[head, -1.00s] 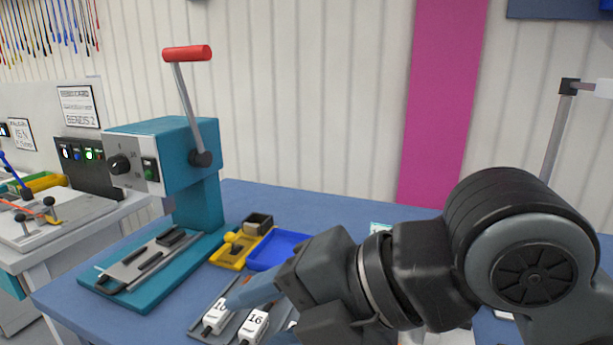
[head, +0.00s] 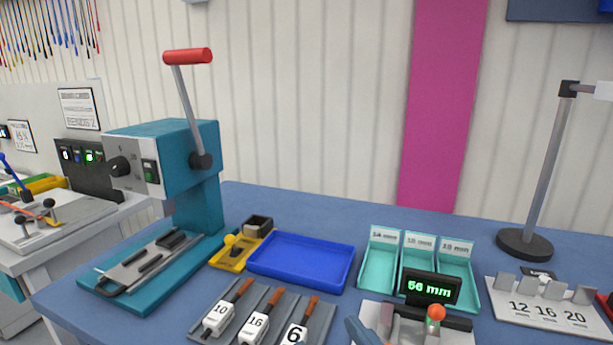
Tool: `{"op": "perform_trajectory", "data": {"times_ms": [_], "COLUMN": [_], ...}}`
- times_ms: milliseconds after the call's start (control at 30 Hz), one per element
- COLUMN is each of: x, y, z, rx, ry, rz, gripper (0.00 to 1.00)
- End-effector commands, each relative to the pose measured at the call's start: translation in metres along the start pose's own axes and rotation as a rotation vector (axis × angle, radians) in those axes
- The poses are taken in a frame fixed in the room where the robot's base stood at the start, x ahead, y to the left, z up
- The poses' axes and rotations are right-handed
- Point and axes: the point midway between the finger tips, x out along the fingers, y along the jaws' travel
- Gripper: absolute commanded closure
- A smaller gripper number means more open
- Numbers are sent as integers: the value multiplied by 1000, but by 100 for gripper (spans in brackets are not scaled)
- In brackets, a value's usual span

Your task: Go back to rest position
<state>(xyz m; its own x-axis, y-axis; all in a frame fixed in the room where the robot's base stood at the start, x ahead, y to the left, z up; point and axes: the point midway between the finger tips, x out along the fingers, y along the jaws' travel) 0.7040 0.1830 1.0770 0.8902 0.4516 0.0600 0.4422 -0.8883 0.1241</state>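My arm is mostly out of the head view. A blue-grey tip at the bottom edge looks like a finger of my gripper (head: 360,332), left of the measuring fixture; the rest is cut off, so its opening and any held thing cannot be seen. A grey rack (head: 277,318) holds tools with orange-red handles and white blocks marked 10 (head: 221,318), 16 (head: 256,328) and 6 (head: 296,335).
A teal lever press (head: 180,170) stands at left on the blue table (head: 385,215). A blue tray (head: 300,262), teal bins (head: 380,264), a 56 mm display (head: 432,289), a numbered stand (head: 548,312) and a lamp post (head: 545,170) fill the rest.

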Motion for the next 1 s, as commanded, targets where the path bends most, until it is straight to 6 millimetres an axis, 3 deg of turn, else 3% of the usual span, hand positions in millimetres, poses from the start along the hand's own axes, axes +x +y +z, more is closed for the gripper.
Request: {"op": "perform_trajectory", "data": {"times_ms": [200, 500, 800, 1000], "x": [-68, -185, -298, -335], "y": [9, 15, 20, 22], "z": [58, 110, 117, 109], "rx": [165, 246, 206, 177], "ry": [-111, -241, -330, -352], "rz": [190, 390, 461, 452], "gripper": [46, 46, 46, 46]}}
